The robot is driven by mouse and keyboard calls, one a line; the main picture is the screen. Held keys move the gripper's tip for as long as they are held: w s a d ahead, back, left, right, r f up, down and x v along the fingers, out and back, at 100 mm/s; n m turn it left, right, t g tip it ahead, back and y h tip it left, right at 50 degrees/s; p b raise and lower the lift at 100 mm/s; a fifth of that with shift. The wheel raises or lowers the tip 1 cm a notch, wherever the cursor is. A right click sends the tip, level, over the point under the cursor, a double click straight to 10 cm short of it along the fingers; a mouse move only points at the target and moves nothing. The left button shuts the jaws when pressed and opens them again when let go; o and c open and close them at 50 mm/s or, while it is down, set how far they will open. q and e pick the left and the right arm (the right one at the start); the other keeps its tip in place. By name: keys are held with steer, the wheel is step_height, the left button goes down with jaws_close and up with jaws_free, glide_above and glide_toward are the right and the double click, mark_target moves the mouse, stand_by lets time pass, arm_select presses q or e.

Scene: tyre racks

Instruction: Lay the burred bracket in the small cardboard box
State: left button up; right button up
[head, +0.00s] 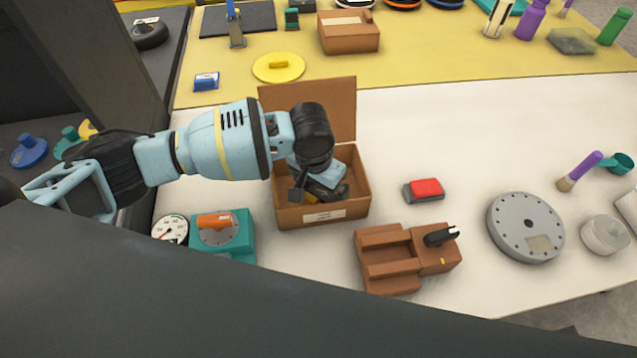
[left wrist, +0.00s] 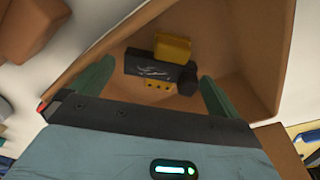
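The small cardboard box (head: 289,217) stands on the white table with its lid (head: 338,104) raised at the back. My left gripper (head: 320,196) points down into the box. In the left wrist view its two green fingers (left wrist: 156,78) are spread, with the box wall (left wrist: 245,50) around them. A dark bracket with yellow parts and pale scratch marks (left wrist: 160,70), seemingly the burred bracket, lies inside the box between and beyond the fingertips. Gaps show on both sides of it. In the head view the gripper hides most of it. My right gripper is not in view.
A brown slotted block (head: 385,272) stands in front right of the box, a red-topped block (head: 425,189) to the right. A teal device (head: 235,245) and a dial gauge (head: 170,229) are at the front left. The table behind the red block is clear.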

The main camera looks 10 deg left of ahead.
arm_select(q)
steer(key=shift+r, duration=0.1)
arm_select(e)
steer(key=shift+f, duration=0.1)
arm_select(q)
steer(key=shift+w+r, duration=0.1)
steer(key=shift+r, duration=0.15)
step_height(320, 180, up, 12)
steer(key=s+p, duration=0.1)
steer(key=shift+s+a+r+p, duration=0.2)
steer(key=shift+s+a+p, duration=0.05)
steer(key=shift+p, duration=0.05)
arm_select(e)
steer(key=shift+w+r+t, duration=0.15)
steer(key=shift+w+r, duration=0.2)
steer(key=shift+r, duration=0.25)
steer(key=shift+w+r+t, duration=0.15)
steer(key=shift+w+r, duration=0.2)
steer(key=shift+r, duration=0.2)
